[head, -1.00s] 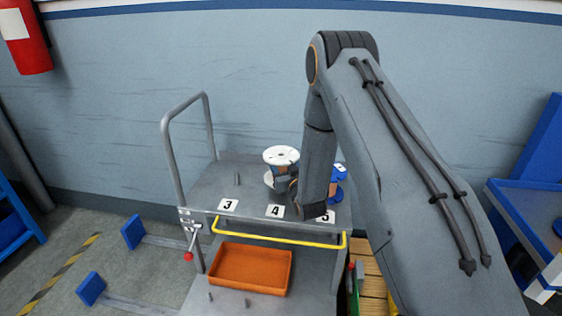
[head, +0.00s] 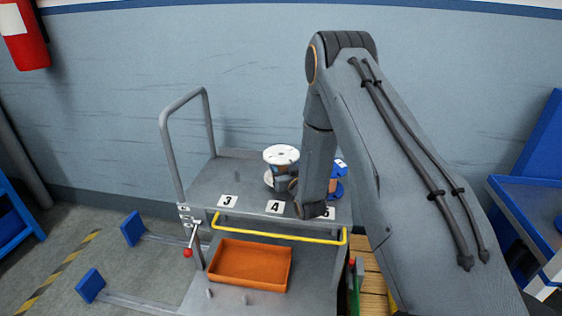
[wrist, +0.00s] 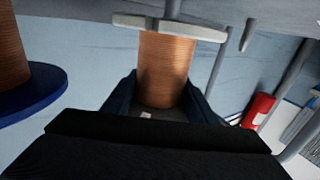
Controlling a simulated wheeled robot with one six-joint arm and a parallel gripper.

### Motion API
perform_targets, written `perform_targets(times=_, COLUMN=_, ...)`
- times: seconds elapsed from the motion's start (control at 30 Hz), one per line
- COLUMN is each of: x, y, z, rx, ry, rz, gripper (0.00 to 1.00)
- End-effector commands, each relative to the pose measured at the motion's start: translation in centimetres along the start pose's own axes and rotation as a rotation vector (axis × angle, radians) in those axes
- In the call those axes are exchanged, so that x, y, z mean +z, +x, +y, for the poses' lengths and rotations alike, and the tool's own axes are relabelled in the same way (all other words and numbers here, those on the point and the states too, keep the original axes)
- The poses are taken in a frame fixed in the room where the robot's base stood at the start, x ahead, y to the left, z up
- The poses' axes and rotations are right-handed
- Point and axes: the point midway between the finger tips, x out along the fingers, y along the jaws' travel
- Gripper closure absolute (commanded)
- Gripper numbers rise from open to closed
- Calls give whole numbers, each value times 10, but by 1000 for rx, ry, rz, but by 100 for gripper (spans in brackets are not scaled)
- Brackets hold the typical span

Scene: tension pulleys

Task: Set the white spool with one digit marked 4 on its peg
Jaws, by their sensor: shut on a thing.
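The white spool (head: 281,154) with copper winding stands upright over the cart's upper deck, behind the label 4 (head: 274,207). My gripper (head: 287,184) is shut on its winding; my arm partly covers it in the head view. In the wrist view the spool's winding (wrist: 166,65) sits between the two fingers (wrist: 158,100). Its white flange (wrist: 168,27) faces the deck, with a short grey peg (wrist: 172,8) in line beyond it. I cannot tell whether the peg enters the spool. The spool's own digit is not readable.
A blue spool (head: 338,189) stands close on the right, partly behind my arm; its blue flange (wrist: 35,98) shows in the wrist view. Another peg (wrist: 247,35) is bare. Label 3 (head: 228,202) marks the left place. A cart handle (head: 165,135) rises at left.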

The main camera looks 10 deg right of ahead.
Motion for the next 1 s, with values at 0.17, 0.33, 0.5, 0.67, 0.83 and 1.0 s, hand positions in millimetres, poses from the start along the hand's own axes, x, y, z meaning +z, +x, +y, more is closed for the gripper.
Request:
perform_targets(times=0.17, x=-2, y=0, z=0, rx=0, ry=0, rz=3, gripper=88)
perform_targets(times=0.33, x=0, y=1, z=0, rx=0, ry=0, rz=3, gripper=88)
perform_targets(times=0.5, x=5, y=1, z=0, rx=0, ry=0, rz=3, gripper=88)
perform_targets(times=0.67, x=10, y=1, z=0, rx=0, ry=0, rz=2, gripper=88)
perform_targets(times=0.83, x=15, y=1, z=0, rx=0, ry=0, rz=2, gripper=88)
perform_targets(times=1.0, x=17, y=1, z=0, rx=0, ry=0, rz=3, gripper=88)
